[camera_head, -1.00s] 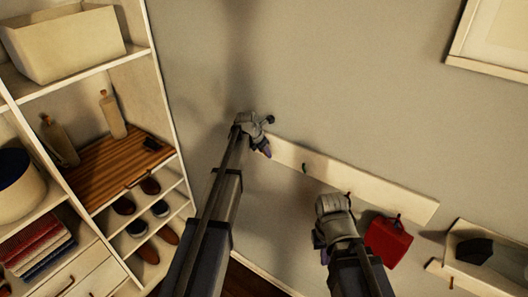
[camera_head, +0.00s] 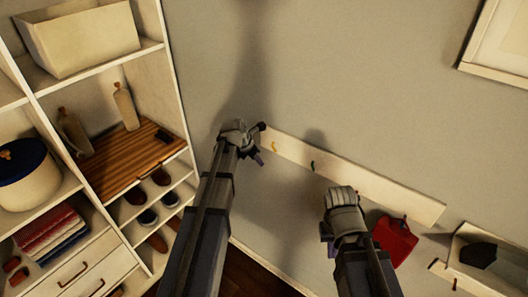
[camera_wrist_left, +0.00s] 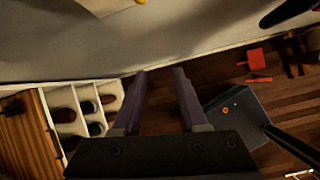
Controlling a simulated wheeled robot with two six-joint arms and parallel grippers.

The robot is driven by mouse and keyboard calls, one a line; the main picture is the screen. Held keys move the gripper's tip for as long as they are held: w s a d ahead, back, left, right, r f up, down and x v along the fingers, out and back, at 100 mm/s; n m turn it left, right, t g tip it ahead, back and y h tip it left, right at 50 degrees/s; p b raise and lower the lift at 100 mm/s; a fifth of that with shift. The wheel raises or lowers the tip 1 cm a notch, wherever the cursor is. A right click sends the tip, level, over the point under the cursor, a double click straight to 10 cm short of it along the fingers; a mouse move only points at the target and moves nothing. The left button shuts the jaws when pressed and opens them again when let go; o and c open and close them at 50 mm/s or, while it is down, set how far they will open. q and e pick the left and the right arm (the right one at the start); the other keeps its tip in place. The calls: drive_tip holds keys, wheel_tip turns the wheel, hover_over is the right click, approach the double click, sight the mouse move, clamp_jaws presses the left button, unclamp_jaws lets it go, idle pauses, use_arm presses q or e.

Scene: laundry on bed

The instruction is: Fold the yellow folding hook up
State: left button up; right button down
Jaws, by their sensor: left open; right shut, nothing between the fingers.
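The yellow folding hook (camera_head: 275,146) is on the left part of a pale wall rail (camera_head: 380,192). It is small in the head view, and I cannot tell whether it is folded up or down. A yellow bit shows at the top edge of the left wrist view (camera_wrist_left: 141,2). My left gripper (camera_head: 261,145) is open and empty, just left of the hook and apart from it in the picture. Its two purple fingers show spread in the left wrist view (camera_wrist_left: 159,72). My right gripper (camera_head: 328,238) is shut and empty, below the rail; its fingers are partly hidden.
A red item (camera_head: 395,240) hangs near the rail's right part. A pale wall box (camera_head: 455,254) holding a dark object is at lower right. A shelf unit (camera_head: 172,70) stands at left. The wall above the rail is clear.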

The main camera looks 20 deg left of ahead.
use_arm(q)
drive_tip(key=shift+s+a, duration=0.35)
drive_tip(key=shift+s, duration=0.5)
drive_tip(key=s+d+f+m+g+y+b, duration=0.1)
drive_tip(key=s+d+f+m+g+b, duration=0.1)
drive_tip(key=s+d+f+m+b, duration=0.8)
drive_tip(key=s+d+f+m+g+y+b, duration=0.2)
drive_tip(key=s+d+f+m+b, duration=0.8)
drive_tip(key=m, duration=1.3)
drive_tip(key=shift+s+d+f+m+g+b, duration=0.3)
drive_tip(key=shift+s+f+g+b, duration=0.3)
drive_tip(key=shift+s+f+b, duration=1.85)
drive_tip(key=shift+s+f+p, duration=0.5)
drive_tip(key=shift+f+p, duration=0.05)
drive_tip(key=shift+f, duration=0.05)
